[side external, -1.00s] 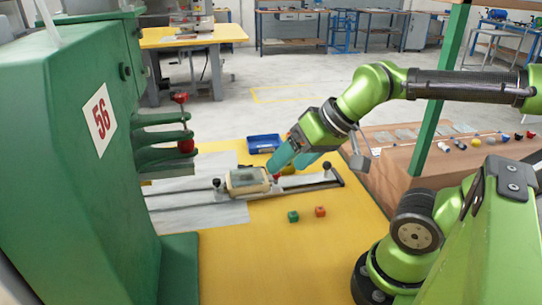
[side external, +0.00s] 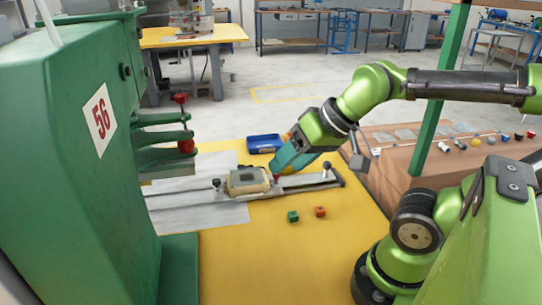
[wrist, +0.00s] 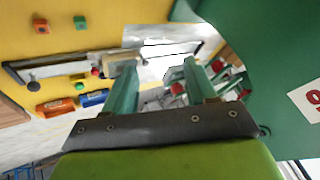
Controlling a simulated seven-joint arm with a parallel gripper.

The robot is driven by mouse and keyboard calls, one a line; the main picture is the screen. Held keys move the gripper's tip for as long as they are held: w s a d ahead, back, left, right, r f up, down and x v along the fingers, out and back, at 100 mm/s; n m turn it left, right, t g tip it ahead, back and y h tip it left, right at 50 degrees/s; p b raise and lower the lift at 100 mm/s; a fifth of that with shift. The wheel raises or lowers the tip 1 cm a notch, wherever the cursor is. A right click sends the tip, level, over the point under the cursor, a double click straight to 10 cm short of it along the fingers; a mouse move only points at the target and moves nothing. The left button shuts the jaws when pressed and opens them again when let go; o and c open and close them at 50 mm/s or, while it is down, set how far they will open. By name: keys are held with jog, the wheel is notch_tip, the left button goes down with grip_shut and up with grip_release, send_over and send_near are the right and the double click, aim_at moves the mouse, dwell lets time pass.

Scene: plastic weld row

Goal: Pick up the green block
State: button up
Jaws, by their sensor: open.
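The green block (side external: 293,216) is a small cube on the yellow table, in front of the metal rail fixture. In the wrist view the green block (wrist: 80,22) lies near the top left, outside the span of the fingers. My gripper (side external: 277,172) is above the fixture, behind the green block and apart from it. In the wrist view my gripper (wrist: 158,72) has its two teal fingers spread wide, with nothing held between them.
A red-orange block (side external: 320,211) sits just right of the green one. The rail fixture (side external: 310,181) carries a beige part (side external: 247,181). A blue bin (side external: 264,143) stands behind. The green machine (side external: 95,160) fills the left. The yellow table front is clear.

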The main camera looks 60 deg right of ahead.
jog(key=m+g+h, duration=0.2)
jog(key=m+g, duration=0.5)
jog(key=m, duration=1.5)
send_over(293, 213)
notch_tip(293, 213, down, 19)
jog(key=shift+d+r, duration=0.1)
jog(key=shift+r, duration=0.1)
jog(key=shift+s+f, duration=0.1)
jog(key=shift+f, duration=2.55)
jog(key=shift+c, duration=0.4)
grip_shut()
